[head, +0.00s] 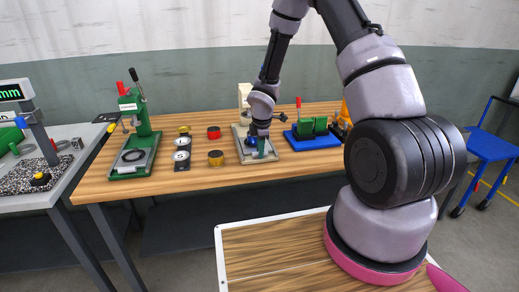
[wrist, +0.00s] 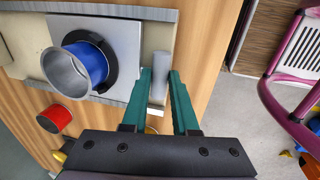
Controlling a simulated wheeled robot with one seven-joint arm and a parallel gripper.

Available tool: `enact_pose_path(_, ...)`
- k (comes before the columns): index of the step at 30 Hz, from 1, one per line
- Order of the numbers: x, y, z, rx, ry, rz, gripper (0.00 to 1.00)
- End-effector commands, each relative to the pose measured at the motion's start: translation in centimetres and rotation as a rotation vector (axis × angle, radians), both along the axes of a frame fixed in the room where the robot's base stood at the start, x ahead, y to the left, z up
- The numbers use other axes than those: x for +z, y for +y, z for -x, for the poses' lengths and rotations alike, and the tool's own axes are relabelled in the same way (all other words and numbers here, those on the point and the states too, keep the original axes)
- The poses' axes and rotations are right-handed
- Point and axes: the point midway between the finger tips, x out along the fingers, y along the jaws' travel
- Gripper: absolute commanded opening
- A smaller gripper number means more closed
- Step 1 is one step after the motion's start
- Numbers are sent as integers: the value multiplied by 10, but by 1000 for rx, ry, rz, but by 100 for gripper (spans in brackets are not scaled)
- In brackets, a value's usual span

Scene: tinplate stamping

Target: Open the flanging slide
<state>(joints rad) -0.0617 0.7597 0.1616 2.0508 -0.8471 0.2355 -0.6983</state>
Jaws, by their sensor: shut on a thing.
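The flanging machine stands on the wooden bench in the head view, with a cream column (head: 244,97) and a pale base plate (head: 284,150). In the wrist view its slide is a grey plate (wrist: 126,42) carrying a blue cylinder (wrist: 90,62) with a flared silver cup (wrist: 65,73) in a black ring. A short grey handle (wrist: 162,63) stands to the right of the plate. My gripper (wrist: 160,74) has its teal fingers on both sides of this handle and is shut on it. In the head view my gripper (head: 261,150) hides part of the slide.
A green press (head: 137,120) stands at the bench's left, and a green device on a blue base (head: 313,139) stands right of the machine. A red tin (head: 214,132) and a yellow tin (head: 216,158) are left of it. Bare wood (head: 190,195) lies in front.

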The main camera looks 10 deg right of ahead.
Motion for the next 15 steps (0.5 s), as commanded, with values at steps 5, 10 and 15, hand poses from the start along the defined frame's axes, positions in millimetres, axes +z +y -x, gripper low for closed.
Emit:
enact_pose_path(5,1,-1,-2,-1,-3,0,57)
enact_pose_path(10,1,0,-2,-1,-3,0,57)
enact_pose_path(15,3,0,-1,-1,-3,-1,57)
